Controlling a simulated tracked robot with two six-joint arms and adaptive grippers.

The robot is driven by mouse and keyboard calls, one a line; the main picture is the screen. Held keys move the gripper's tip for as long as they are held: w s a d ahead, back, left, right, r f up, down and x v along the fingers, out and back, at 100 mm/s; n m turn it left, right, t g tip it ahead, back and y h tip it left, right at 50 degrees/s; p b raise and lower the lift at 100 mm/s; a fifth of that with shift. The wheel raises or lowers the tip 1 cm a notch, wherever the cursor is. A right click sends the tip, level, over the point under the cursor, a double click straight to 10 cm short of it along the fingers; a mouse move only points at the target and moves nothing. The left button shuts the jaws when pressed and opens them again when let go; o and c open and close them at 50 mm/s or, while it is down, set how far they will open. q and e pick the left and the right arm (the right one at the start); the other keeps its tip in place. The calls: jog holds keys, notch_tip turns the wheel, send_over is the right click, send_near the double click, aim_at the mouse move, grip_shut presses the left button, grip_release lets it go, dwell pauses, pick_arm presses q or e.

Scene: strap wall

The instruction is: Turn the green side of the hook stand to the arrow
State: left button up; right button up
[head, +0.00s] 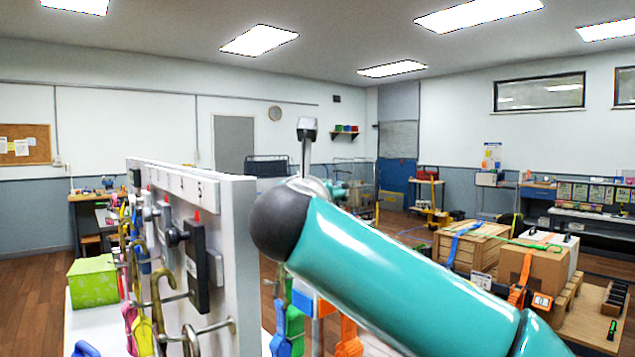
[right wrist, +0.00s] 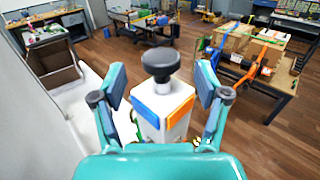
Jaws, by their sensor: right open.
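The hook stand (right wrist: 162,92) has a white block-like body with a round black knob on top. In the right wrist view an orange panel (right wrist: 181,112) and a blue panel (right wrist: 148,119) show on its two near sides. No green side shows there, and I cannot make out the arrow. My right gripper (right wrist: 163,98) is open, with one finger on each side of the stand and gaps visible between. In the head view my right arm covers most of the stand and the gripper. My left gripper is in neither view.
A white panel (head: 237,260) with hooks and coloured straps stands at the left. A green box (head: 92,282) is beside it. Green-blue (head: 290,320) and orange (head: 348,340) straps hang below my arm. A table with strapped boxes (head: 470,245) stands at the right, across open floor.

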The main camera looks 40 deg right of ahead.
jog(key=p+x, duration=0.1)
jog(key=x, duration=0.4)
jog(key=shift+s, duration=0.1)
grip_shut()
dwell(0.3)
